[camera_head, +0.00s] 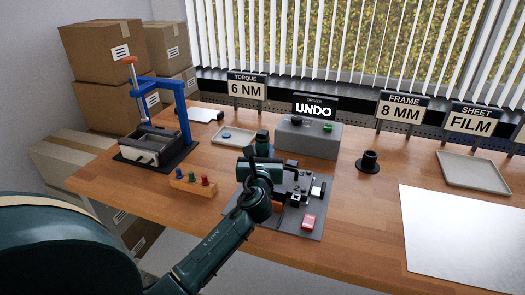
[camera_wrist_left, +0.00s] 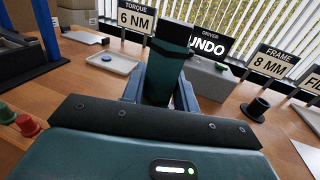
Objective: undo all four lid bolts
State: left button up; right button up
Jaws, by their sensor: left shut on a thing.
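My left gripper (camera_head: 261,160) is above the back left part of a grey mat (camera_head: 306,228) and is shut on an upright dark teal tool (camera_head: 262,141), apparently the driver. In the left wrist view the tool (camera_wrist_left: 166,62) stands between the fingers, with a black band near its top. On the mat is a dark fixture with small metal blocks (camera_head: 296,199), partly hidden by my left arm. The lid bolts are too small or hidden to tell apart. The sign above the grey driver box (camera_head: 308,139) reads UNDO. My right gripper is not in view.
A wooden block with coloured pegs (camera_head: 191,182) and a blue-framed press (camera_head: 160,125) stand left. A black holder (camera_head: 370,162), a tray (camera_head: 475,171) and a white sheet (camera_head: 465,235) lie right.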

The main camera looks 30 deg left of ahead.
aim_at(263, 144)
pick_arm(q)
jog(key=shift+f, duration=0.4)
jog(key=shift+d+p, duration=0.1)
jog(key=shift+p, duration=0.25)
jog(key=shift+r, duration=0.1)
jog(key=shift+r+p, duration=0.7)
jog(key=shift+p, duration=0.15)
jog(key=shift+r+p, duration=1.3)
jog(key=shift+r, duration=0.05)
